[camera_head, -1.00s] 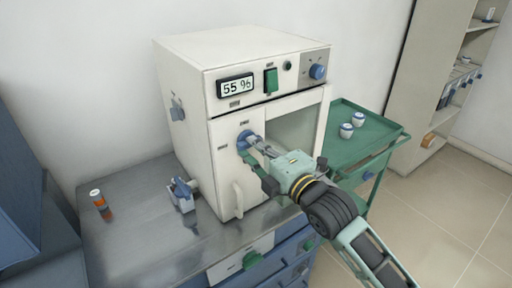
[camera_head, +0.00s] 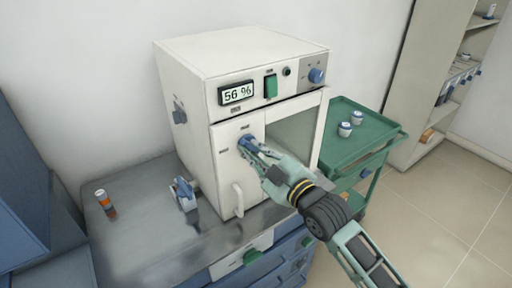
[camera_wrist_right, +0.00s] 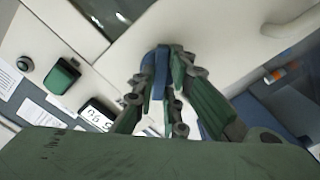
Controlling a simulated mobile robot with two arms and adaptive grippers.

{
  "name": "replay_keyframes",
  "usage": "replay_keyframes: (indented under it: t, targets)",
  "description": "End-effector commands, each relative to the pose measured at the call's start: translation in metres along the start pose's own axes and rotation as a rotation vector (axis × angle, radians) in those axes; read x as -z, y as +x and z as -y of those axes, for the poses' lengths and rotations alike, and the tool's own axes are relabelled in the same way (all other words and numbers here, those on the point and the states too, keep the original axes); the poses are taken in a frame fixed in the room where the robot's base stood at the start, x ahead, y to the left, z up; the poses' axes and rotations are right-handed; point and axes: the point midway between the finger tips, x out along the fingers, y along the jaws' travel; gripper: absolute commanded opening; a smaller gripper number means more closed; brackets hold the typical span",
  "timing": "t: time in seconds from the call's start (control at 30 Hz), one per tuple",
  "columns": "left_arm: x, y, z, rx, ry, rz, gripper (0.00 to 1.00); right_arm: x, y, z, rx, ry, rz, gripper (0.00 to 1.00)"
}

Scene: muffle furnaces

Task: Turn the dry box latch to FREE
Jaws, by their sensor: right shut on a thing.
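The dry box (camera_head: 240,60) is a white cabinet on the steel bench, with its display reading 56 %. Its blue latch (camera_head: 248,143) is on the upper part of the white door, above the door handle (camera_head: 238,200). My right gripper (camera_head: 259,151) is at the latch, its fingers shut on it. In the right wrist view the blue latch (camera_wrist_right: 160,62) shows between the fingers of the right gripper (camera_wrist_right: 161,82). The small labels around the latch are too small to read. My left gripper is not in view.
A green cart (camera_head: 350,150) with two small white jars (camera_head: 345,129) stands right of the box. An orange-and-dark bottle (camera_head: 105,203) and a small blue-and-white item (camera_head: 184,194) are on the bench (camera_head: 140,240). Shelves stand at the far right.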

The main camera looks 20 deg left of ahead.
Motion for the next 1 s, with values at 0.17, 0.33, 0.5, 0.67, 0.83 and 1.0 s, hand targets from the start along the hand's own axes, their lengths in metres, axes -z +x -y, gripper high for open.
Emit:
replay_keyframes:
  t: [0.17,0.33,0.5,0.67,0.83,1.0]
  targets:
    - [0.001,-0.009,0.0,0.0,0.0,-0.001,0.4,0.0,0.0,-0.001,0.001,0.172,0.003,0.0]
    - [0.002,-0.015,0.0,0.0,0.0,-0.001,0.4,0.001,0.0,0.0,0.001,0.331,0.002,0.0]
    - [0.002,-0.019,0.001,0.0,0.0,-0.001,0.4,0.0,0.0,0.0,0.001,0.479,0.002,0.0]
    - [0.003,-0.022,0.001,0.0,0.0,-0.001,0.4,0.0,0.0,0.0,0.0,0.596,0.002,0.0]
    - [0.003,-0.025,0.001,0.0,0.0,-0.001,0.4,0.0,0.0,0.0,0.001,0.686,0.002,0.0]
    - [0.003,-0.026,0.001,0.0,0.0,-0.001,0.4,-0.001,0.0,0.001,0.001,0.742,0.002,0.0]
